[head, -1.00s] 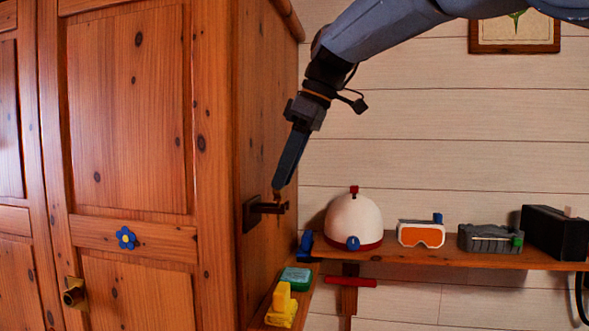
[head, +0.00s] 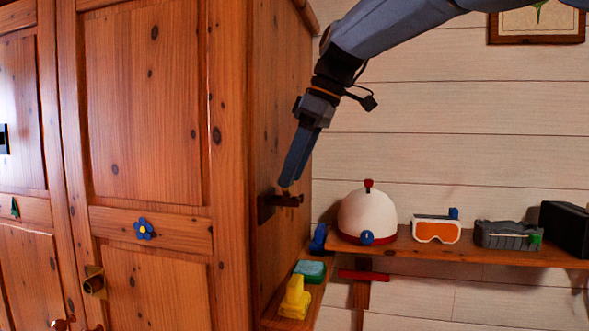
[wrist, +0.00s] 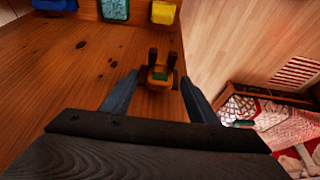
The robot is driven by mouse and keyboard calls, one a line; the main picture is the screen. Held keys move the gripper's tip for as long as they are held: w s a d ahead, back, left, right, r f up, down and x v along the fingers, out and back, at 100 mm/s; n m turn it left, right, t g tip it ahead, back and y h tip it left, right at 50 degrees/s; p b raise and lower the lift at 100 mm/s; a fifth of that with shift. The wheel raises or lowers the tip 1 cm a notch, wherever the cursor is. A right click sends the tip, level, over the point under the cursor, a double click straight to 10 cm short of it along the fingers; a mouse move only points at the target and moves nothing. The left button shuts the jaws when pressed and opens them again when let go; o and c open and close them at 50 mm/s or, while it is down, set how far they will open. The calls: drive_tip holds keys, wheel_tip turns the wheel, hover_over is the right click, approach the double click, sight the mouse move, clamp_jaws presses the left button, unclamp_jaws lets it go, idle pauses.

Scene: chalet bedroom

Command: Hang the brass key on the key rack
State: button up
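The key rack (head: 266,206) is a dark wooden piece with short pegs on the wardrobe's side. In the wrist view its two dark pegs (wrist: 153,57) stick out between my fingers. A small brass-orange piece (wrist: 150,84) with a green spot sits at the pegs and seems to be the brass key; a brass speck (head: 285,190) also shows there in the head view. Whether it hangs on a peg I cannot tell. My gripper (head: 289,183) is at the rack. Its fingers (wrist: 160,95) stand apart on both sides of the brass piece, with gaps visible.
The wooden wardrobe (head: 150,120) stands close on the left. Below the rack, a low shelf holds a yellow object (head: 295,300) and a green block (head: 310,271). A wall shelf (head: 480,251) carries a white helmet (head: 367,215), orange goggles (head: 436,230) and other items.

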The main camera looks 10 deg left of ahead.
drive_tip(key=shift+r, duration=0.1)
drive_tip(key=b+v, duration=0.2)
drive_tip(key=v, duration=0.6)
drive_tip(key=w+d+f+m+t+h, duration=0.1)
drive_tip(key=d+f+m, duration=0.5)
drive_tip(key=f, duration=0.8)
drive_tip(key=w+d+f+m+h, duration=0.1)
drive_tip(key=d+f+m, duration=0.3)
drive_tip(key=d+f, duration=0.65)
drive_tip(key=s+d+f+m+h, duration=0.1)
drive_tip(key=s+d+f+m, duration=0.1)
drive_tip(key=s+f, duration=0.4)
drive_tip(key=s+d+f+m+b, duration=0.1)
drive_tip(key=s+d+f, duration=0.4)
drive_tip(key=f, duration=0.6)
drive_tip(key=s+d+f+m+h+b, duration=0.1)
drive_tip(key=s+d+f+m, duration=0.3)
drive_tip(key=f, duration=0.5)
drive_tip(key=s, duration=0.2)
drive_tip(key=shift+s+h, duration=0.3)
drive_tip(key=shift+d, duration=0.15)
